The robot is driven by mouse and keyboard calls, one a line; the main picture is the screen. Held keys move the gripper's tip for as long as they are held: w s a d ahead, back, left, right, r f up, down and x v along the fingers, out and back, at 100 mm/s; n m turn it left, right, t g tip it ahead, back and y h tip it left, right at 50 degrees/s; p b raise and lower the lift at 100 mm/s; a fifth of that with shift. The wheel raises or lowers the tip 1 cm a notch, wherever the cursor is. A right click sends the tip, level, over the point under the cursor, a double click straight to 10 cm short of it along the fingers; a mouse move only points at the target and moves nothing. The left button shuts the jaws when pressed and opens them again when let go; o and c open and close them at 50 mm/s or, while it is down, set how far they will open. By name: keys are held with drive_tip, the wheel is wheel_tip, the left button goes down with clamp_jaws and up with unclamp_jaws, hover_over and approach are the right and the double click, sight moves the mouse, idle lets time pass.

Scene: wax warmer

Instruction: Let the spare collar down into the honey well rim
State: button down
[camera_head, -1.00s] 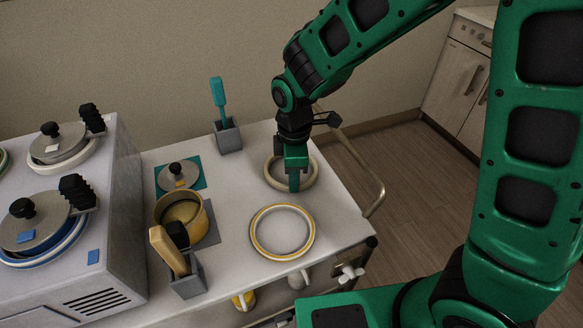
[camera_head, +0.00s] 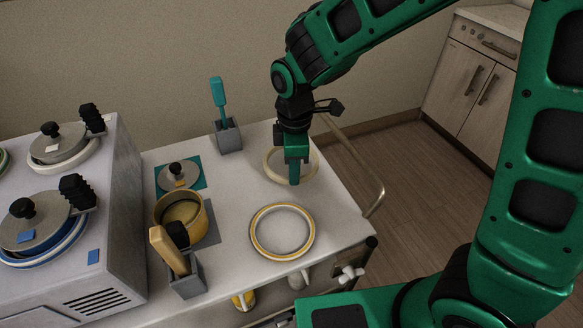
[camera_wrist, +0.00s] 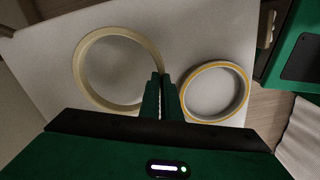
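The spare collar, a plain cream ring (camera_head: 267,165), is at the back right of the white cart top. My gripper (camera_head: 294,182) points down at the ring's near side, its fingers closed on the band; the collar appears slightly above the surface. In the wrist view the collar (camera_wrist: 79,68) is at the left and the fingers (camera_wrist: 160,82) meet at its right edge. A yellow-and-white ring (camera_head: 254,233), seemingly the honey well rim, lies nearer the front, apart from the collar. In the wrist view this rim (camera_wrist: 216,65) is right of the fingers, its inside empty.
A yellow pot (camera_head: 205,222), a lid (camera_head: 179,175) on a teal mat, and a grey holder (camera_head: 187,280) stand left. A teal-handled tool stands in a cup (camera_head: 228,136) at the back. The warmer (camera_head: 125,190) is far left. A rail (camera_head: 358,165) runs along the right edge.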

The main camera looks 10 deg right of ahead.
drive_tip(key=shift+r, duration=1.3)
